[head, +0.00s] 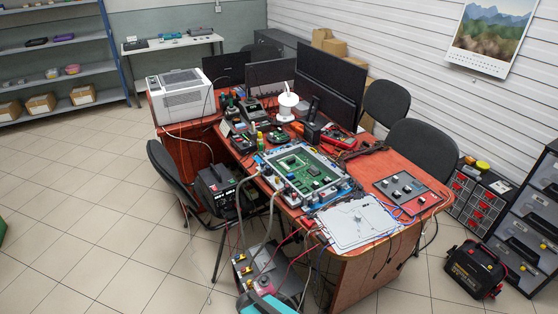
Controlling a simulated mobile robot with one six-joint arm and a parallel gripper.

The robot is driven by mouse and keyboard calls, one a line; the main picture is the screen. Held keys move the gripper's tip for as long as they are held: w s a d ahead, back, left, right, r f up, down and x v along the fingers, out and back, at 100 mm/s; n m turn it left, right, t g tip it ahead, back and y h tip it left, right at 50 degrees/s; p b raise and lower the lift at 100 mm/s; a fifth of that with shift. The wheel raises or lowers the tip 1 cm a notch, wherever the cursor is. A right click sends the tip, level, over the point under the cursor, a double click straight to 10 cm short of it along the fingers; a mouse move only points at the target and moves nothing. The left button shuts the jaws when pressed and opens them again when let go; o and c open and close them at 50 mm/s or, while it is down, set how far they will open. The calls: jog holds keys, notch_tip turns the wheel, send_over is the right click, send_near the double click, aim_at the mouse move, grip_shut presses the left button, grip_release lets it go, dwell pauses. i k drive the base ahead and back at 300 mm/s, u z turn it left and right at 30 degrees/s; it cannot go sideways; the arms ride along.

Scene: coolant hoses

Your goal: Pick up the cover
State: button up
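A flat silver-grey rectangular plate (358,222), which looks like the cover, lies on the near right part of the red-brown desk (430,207). Small marks or fittings show near its middle. To its left is an open frame with a green circuit board (303,171) inside. Hoses and cables run from this frame over the desk's front edge. My gripper is not in view, so its state does not show.
Thin cables lie around the plate's edges. A dark panel with knobs (403,186) lies right of it. Monitors (330,80) and chairs (422,148) stand behind. A grey unit with hoses (262,265) stands in front. Tiled floor (110,215) is clear at left.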

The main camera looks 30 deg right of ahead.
aim_at(343, 228)
jog(key=u, duration=1.55)
jog(key=k, duration=0.1)
jog(key=z, duration=3.2)
jog(key=k, duration=0.95)
jog(key=u, duration=0.15)
jog(key=i, duration=0.65)
jog(key=z, duration=0.05)
